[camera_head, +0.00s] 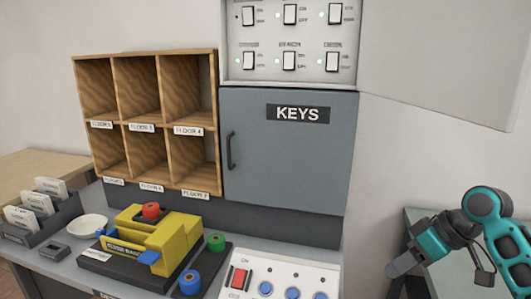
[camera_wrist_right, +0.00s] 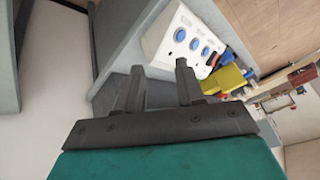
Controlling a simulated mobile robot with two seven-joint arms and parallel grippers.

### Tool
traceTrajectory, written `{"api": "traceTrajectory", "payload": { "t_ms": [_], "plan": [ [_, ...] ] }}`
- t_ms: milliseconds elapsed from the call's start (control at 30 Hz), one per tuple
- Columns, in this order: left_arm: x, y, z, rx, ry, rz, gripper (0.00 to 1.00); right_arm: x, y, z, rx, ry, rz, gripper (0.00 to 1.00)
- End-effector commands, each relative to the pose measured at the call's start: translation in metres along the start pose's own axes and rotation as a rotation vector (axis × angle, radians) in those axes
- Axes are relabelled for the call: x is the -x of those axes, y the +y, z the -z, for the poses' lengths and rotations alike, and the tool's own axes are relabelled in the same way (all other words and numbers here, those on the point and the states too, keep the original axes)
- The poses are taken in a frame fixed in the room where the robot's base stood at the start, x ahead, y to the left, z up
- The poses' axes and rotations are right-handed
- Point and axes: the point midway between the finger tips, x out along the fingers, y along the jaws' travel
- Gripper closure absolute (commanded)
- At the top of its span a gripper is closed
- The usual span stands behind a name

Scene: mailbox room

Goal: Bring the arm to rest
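My right gripper (camera_head: 398,265) is at the lower right of the head view, at the end of my teal arm, to the right of the desk and its white button panel. In the right wrist view the two dark fingers of this gripper (camera_wrist_right: 160,85) stand apart with nothing between them, so it is open and empty. The white panel with blue buttons shows beyond the fingers (camera_wrist_right: 192,42), apart from them. My left gripper and arm are in neither view.
The desk holds a white button panel (camera_head: 283,280), a yellow machine (camera_head: 172,240), a white dish (camera_head: 88,226) and a letter rack (camera_head: 40,212). Wooden pigeonholes (camera_head: 150,184) and a closed grey KEYS cabinet (camera_head: 285,160) stand behind. An open cabinet door (camera_head: 445,60) juts out at upper right.

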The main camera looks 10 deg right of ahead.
Motion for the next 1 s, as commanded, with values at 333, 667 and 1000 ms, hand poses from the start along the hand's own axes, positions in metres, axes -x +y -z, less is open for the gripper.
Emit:
{"api": "traceTrajectory", "payload": {
  "t_ms": [333, 667, 1000],
  "plan": [
    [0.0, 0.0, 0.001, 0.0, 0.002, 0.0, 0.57, -0.119, -0.118, -0.139, -0.049, -0.189, -0.179, 0.62],
    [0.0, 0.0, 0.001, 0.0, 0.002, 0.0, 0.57, -0.107, -0.187, -0.196, -0.154, -0.178, -0.308, 0.62],
    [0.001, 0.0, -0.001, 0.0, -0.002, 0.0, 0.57, -0.136, -0.183, -0.191, -0.151, -0.021, -0.357, 0.62]
  ]
}}
